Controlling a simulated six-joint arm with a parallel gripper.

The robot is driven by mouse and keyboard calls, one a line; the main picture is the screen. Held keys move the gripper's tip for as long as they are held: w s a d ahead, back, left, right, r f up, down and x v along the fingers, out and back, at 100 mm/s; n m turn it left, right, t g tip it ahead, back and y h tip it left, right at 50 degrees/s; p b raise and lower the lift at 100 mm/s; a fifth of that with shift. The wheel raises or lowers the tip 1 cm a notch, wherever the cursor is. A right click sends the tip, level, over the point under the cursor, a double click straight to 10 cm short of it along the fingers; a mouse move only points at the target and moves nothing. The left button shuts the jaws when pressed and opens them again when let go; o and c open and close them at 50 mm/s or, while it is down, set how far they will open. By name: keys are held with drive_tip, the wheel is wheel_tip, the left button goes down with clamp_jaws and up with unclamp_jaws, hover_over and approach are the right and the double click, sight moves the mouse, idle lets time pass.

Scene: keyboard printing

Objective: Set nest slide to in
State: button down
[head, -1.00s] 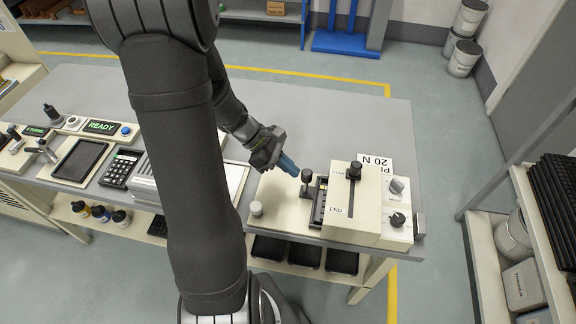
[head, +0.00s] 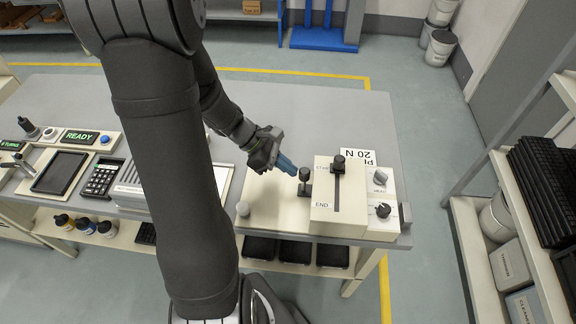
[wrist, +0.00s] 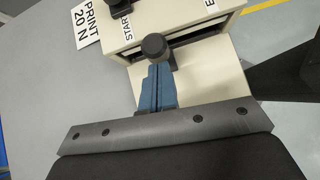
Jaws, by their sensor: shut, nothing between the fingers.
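The nest slide's black knob (head: 305,174) stands close against the left side of the cream press box (head: 322,212). The nest tray itself is out of sight in the head view. In the wrist view the round knob (wrist: 155,46) is in front of the box's dark slot (wrist: 190,35). My gripper (head: 290,167) is shut and empty, with its blue fingertips at the knob's left side. In the wrist view the blue fingers (wrist: 158,75) are together and reach the knob; they appear to touch it.
A black lever (head: 338,163) in a slot marked START and END is on top of the box. Two dials (head: 381,210) are on its right. The table behind is clear.

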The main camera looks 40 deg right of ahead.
drive_tip(key=w+a+f+v, duration=0.1)
drive_tip(key=f+v, duration=0.1)
drive_tip(key=v, duration=1)
drive_tip(key=shift+w+a+r, duration=0.25)
drive_tip(key=shift+w+a, duration=0.1)
drive_tip(key=shift+w, duration=0.1)
drive_tip(key=s+d+r+x, duration=0.1)
drive_tip(key=r+x, duration=0.1)
drive_tip(key=x, duration=1)
drive_tip(key=shift+s+d+f, duration=0.3)
drive_tip(key=shift+s, duration=0.05)
